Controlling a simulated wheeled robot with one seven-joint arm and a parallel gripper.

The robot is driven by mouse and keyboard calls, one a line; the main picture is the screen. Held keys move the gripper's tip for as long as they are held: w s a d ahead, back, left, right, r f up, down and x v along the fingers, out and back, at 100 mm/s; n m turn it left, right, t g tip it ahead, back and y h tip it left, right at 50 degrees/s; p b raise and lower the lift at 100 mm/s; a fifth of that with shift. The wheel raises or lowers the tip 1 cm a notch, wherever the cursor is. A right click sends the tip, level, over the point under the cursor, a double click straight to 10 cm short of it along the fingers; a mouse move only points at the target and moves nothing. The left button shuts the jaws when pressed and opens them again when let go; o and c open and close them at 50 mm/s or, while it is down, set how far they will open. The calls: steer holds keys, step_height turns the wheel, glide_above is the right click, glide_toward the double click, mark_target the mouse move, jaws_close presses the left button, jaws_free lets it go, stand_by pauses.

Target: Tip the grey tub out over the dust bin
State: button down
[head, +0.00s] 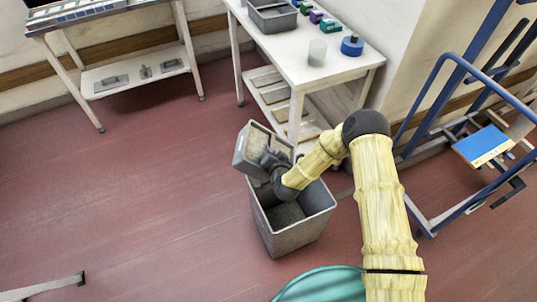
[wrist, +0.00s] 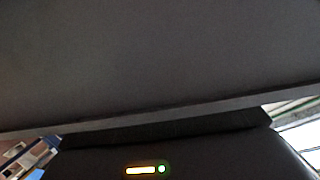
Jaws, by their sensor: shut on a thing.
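The grey tub (head: 243,150) is in the air above the dust bin (head: 292,238) in the head view. It is tilted, over the bin's back left part. Its open side shows a pale beige patch; I cannot tell whether that is contents or the inside wall. My gripper (head: 269,160) is shut on the tub at its right side. In the wrist view the tub's dark grey wall (wrist: 160,60) fills most of the picture. The bin is an upright grey, open-topped box on the floor. Its inside is dark, partly hidden by my arm and the tub.
A white table (head: 340,67) behind the bin bears a grey tray (head: 272,16), a blue tape-like roll (head: 352,46), a translucent cup (head: 317,52) and small coloured items. A blue frame rack (head: 436,215) stands at the right. The red floor left of the bin is clear.

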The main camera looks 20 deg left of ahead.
steer(key=shift+w+d+f+m+y+b, duration=0.2)
steer(key=shift+d+f+m+y+b, duration=0.2)
steer(key=shift+f+m+b, duration=0.3)
steer(key=d+b, duration=0.1)
steer(key=d+m+y+b, duration=0.1)
steer(key=f+m+y+b, duration=0.1)
steer(key=b, duration=0.1)
steer(key=shift+w+d, duration=0.4)
steer(key=d+m+b, duration=0.1)
steer(key=b, duration=0.1)
steer(key=w+d+f+m+t+y+b, duration=0.1)
steer(key=d+m+b, duration=0.1)
steer(key=b, duration=0.1)
steer(key=shift+w+d+f+y, duration=0.1)
steer(key=shift+w+y, duration=0.05)
steer(key=shift+y, duration=0.15)
steer(key=d+m+t+b, duration=0.1)
steer(key=m+b, duration=0.1)
steer(key=w+d+m+y+b, duration=0.1)
steer(key=d+m+b, duration=0.1)
steer(key=b, duration=0.1)
steer(key=d+m+t+b, duration=0.1)
steer(key=d+m+b, duration=0.1)
steer(key=shift+w+f+t+y+b, duration=0.15)
steer(key=shift+w+t+y+b, duration=0.15)
steer(key=shift+w, duration=0.05)
steer(key=shift+d, duration=0.1)
stand_by(0.5)
